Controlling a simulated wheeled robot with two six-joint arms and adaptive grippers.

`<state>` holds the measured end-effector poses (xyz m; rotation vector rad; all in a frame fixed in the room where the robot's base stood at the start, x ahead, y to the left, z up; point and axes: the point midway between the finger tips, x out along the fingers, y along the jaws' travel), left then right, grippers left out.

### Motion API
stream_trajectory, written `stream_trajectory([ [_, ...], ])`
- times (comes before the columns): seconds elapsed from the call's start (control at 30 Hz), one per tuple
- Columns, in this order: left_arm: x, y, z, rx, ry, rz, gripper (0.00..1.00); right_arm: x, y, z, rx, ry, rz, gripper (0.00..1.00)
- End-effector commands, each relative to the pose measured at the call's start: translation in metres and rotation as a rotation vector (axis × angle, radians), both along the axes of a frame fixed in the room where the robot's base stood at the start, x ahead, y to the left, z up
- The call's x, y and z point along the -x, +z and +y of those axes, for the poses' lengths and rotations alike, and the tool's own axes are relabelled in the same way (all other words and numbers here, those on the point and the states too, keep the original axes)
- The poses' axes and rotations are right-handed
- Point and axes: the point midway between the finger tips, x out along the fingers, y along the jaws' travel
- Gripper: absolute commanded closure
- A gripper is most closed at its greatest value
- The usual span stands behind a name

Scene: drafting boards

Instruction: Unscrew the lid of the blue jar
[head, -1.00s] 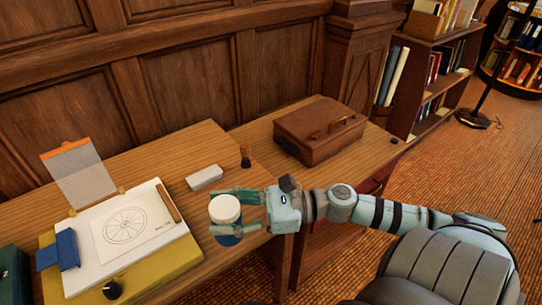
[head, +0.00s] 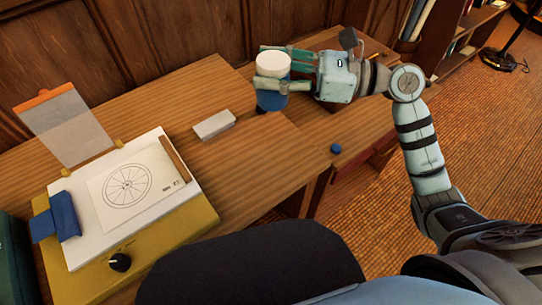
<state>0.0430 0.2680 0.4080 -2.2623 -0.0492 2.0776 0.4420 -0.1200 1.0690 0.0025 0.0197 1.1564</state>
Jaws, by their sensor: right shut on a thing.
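The blue jar (head: 271,101) with its white lid (head: 274,63) is upright at the back, near the meeting of the two desks. My right gripper (head: 260,68) comes in from the right and is shut on the jar, one finger on the far side and one across the near side just below the lid. The lid sits on the jar; whether it is loose I cannot tell. The jar's lower part shows below the near finger; whether its base touches anything is unclear. My left gripper is out of view.
A white block (head: 214,125) lies left of the jar. A yellow drafting board (head: 185,232) with a wheel drawing (head: 125,186) and a blue clip (head: 64,215) fills the left. A small blue round thing (head: 336,149) is on the right desk. Bare wood lies between.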

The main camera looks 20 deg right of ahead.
Motion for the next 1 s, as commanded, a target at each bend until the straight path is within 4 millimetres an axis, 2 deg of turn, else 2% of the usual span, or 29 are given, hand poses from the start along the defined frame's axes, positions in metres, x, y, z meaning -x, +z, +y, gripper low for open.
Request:
stream_trajectory([
  [0.07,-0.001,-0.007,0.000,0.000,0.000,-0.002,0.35,-0.007,-0.008,0.004,-0.001,0.000,0.004,1.00],
  [0.13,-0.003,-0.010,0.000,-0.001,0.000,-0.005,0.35,-0.007,-0.027,0.004,0.000,-0.001,0.010,1.00],
  [0.3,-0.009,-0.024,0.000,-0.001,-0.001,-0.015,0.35,-0.007,-0.094,0.005,-0.001,0.000,0.010,1.00],
  [0.43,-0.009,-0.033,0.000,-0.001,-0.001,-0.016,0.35,-0.007,-0.133,0.005,-0.001,0.001,0.005,1.00],
  [0.77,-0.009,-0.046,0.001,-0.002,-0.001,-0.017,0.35,-0.007,-0.190,0.006,0.000,0.002,0.003,1.00],
  [1.0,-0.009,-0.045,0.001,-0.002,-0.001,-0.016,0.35,-0.007,-0.192,0.005,0.001,0.002,0.000,1.00],
])
